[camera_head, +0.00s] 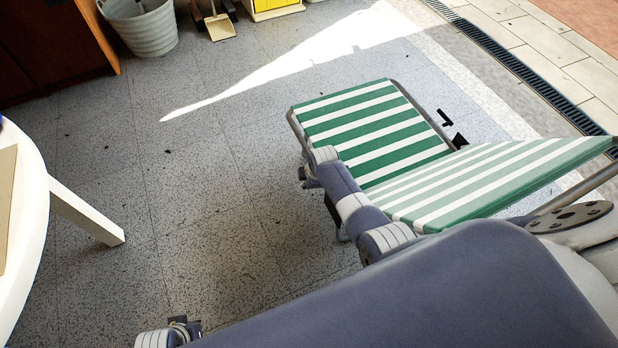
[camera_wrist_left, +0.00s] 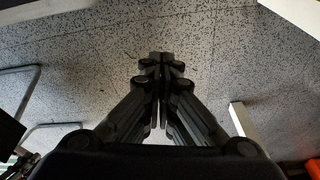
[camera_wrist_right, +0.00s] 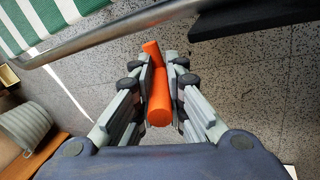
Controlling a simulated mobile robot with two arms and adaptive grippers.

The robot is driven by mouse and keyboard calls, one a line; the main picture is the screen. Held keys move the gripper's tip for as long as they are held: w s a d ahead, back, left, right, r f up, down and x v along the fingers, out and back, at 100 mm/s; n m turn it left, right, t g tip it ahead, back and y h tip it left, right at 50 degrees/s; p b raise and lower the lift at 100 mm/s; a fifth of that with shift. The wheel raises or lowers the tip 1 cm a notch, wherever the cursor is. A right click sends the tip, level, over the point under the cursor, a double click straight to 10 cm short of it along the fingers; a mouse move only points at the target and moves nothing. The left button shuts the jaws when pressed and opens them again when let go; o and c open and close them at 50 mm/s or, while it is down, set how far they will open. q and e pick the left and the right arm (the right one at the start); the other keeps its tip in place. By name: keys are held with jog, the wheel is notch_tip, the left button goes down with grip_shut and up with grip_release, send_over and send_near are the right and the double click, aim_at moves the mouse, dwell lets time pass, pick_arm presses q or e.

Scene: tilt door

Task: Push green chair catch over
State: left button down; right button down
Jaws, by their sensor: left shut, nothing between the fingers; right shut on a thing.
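The green and white striped chair (camera_head: 375,125) stands on the speckled floor, its backrest sloping up to the right. Its metal tube frame and striped cloth cross the top of the right wrist view (camera_wrist_right: 40,20). My right gripper (camera_wrist_right: 160,62) is beside the chair's near side, shut on an orange bar-shaped piece (camera_wrist_right: 159,108) with a bent end. Whether this piece is joined to the chair cannot be told. In the head view the right fingers are largely hidden by my wrist. My left gripper (camera_wrist_left: 160,62) is shut and empty over bare floor.
A white round table (camera_head: 25,215) with a white leg is at the left. A ribbed grey bucket (camera_head: 142,28), a dustpan (camera_head: 221,27) and a yellow item (camera_head: 272,6) stand at the back. Open floor lies between table and chair. A drain grate (camera_head: 520,70) runs at the right.

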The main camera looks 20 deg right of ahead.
jog(key=shift+s+d+f+t+p, duration=0.1)
jog(key=shift+s+d+t+p, duration=0.2)
jog(key=shift+t, duration=0.3)
pick_arm(q)
jog(key=shift+s+f, duration=0.3)
jog(key=shift+f, duration=0.7)
jog(key=shift+s+f, duration=0.3)
jog(key=shift+f, duration=0.65)
pick_arm(e)
jog(key=shift+f+t, duration=0.1)
jog(key=shift+t, duration=0.5)
pick_arm(q)
jog(key=shift+f, duration=0.1)
pick_arm(e)
jog(key=c, duration=1.6)
grip_release()
jog(key=shift+a+t, duration=0.1)
jog(key=shift+t, duration=0.2)
pick_arm(q)
jog(key=shift+s, duration=0.1)
pick_arm(e)
jog(key=shift+a, duration=0.1)
jog(key=shift+v, duration=6)
